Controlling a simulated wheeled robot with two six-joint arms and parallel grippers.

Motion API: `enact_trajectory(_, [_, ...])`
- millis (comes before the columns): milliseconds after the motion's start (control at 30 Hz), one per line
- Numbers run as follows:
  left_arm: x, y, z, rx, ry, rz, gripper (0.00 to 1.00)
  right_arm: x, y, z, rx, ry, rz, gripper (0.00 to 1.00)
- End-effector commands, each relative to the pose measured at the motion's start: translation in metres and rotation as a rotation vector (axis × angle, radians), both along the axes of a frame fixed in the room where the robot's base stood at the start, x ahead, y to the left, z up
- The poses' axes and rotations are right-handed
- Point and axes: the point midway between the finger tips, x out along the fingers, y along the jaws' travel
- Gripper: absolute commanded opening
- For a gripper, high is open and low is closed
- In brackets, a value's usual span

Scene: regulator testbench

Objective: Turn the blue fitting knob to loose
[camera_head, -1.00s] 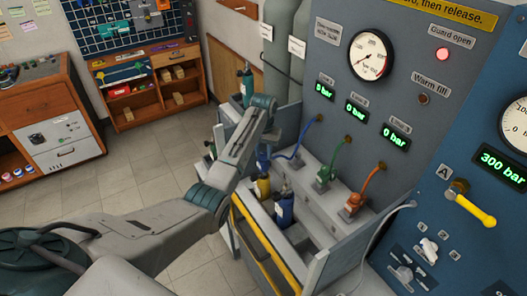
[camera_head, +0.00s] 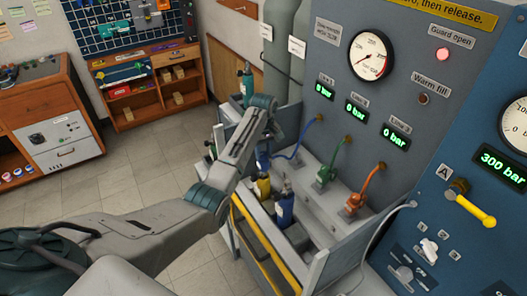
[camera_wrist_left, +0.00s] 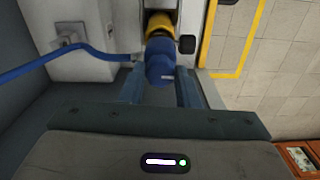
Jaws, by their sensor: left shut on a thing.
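The blue fitting knob (camera_wrist_left: 160,66) is in the upper middle of the left wrist view, just below a yellow cylinder part (camera_wrist_left: 159,24). My left gripper (camera_wrist_left: 160,80) is shut on it, with one finger on each side. In the head view my left arm reaches across the front of the bench and bends down at its far left end, beside the blue hose (camera_head: 302,140). The fingers and the grip are hard to make out there. The blue hose also shows at the left of the wrist view (camera_wrist_left: 60,62). My right gripper is out of view.
A green fitting (camera_head: 325,174) and an orange fitting (camera_head: 356,200) sit on the bench ledge. Yellow and blue cylinders (camera_head: 285,208) stand in the rack behind a yellow rail (camera_head: 258,250). The grey gauge panel rises behind. The floor at left is clear.

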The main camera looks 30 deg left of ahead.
Motion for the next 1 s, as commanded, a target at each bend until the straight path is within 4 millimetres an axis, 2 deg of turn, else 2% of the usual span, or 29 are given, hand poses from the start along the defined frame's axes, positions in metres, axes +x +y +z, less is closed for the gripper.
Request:
enact_trajectory(300, [-0.0002, -0.0001, -0.0004, -0.001, 0.001, 0.077, 0.06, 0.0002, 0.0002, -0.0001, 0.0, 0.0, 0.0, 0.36])
enact_trajectory(733, [-0.0002, -0.0001, -0.0004, -0.001, 0.001, 0.082, 0.06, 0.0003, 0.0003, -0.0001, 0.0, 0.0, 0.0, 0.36])
enact_trajectory(767, [-0.0002, -0.0001, -0.0004, -0.001, 0.001, 0.082, 0.34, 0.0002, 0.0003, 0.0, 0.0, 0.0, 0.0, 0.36])
enact_trajectory(833, [-0.0002, -0.0001, -0.0004, 0.0, 0.0, 0.082, 0.48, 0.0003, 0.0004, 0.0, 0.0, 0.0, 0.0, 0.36])
enact_trajectory(867, [-0.0002, -0.0001, -0.0004, 0.0, 0.0, 0.082, 0.51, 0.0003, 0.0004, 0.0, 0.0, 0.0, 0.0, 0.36])
enact_trajectory(1000, [-0.0001, -0.0001, -0.0003, 0.0, 0.0, 0.082, 0.51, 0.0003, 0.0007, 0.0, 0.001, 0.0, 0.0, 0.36])
